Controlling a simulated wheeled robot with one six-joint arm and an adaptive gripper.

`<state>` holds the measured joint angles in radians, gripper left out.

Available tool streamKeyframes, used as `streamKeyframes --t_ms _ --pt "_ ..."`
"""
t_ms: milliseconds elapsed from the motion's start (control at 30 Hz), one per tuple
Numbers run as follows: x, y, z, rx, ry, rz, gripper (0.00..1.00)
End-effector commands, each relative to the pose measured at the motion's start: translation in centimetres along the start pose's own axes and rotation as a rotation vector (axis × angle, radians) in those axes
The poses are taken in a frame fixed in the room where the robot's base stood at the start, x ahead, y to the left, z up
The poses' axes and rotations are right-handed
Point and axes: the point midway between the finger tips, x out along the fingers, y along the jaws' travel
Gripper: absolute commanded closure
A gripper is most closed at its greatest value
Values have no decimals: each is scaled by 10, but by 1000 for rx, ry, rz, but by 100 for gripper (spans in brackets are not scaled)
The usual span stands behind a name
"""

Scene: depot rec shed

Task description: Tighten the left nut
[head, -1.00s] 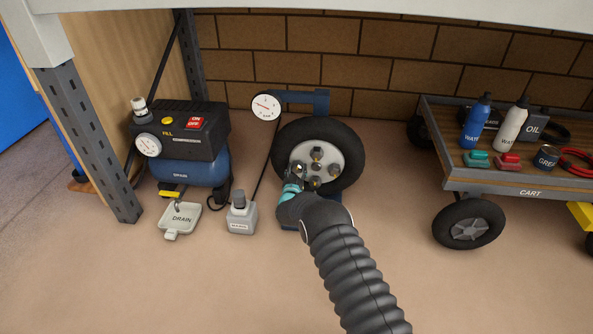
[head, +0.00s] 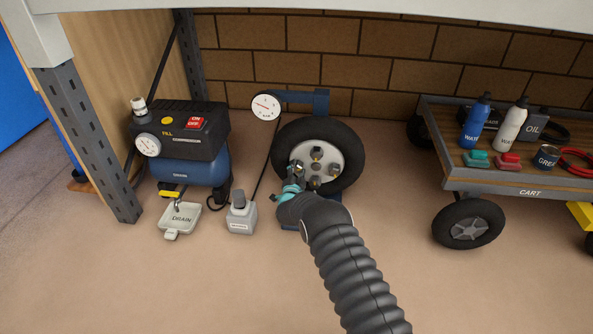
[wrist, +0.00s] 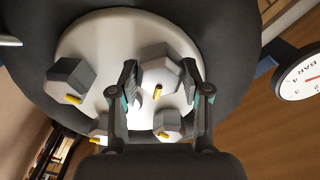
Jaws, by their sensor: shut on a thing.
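The wheel (head: 347,137) is a black tyre with a pale round hub (head: 327,150), standing upright near the brick wall. Grey hexagonal nuts sit on the hub: a top nut (head: 316,153), a right nut (head: 335,170) and a bottom nut (head: 315,182). Yellow marks show on this nut and on other nuts (wrist: 70,78) there.
A dial gauge (head: 265,107) on a blue arm stands beside the wheel. A compressor (head: 181,145), drain tray (head: 181,217) and small grey box (head: 241,217) are to the left. A loaded cart (head: 530,193) stands right. Open floor lies between wheel and cart.

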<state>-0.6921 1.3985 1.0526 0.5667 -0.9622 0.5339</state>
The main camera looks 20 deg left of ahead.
Motion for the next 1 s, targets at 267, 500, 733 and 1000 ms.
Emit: streamKeyframes --t_ms 267,500,733,1000 --pt "0 1 0 226 0 0 88" --pt "0 1 0 361 1 1 88" --pt "0 2 0 425 1 1 88" --pt "0 2 0 444 1 1 88"
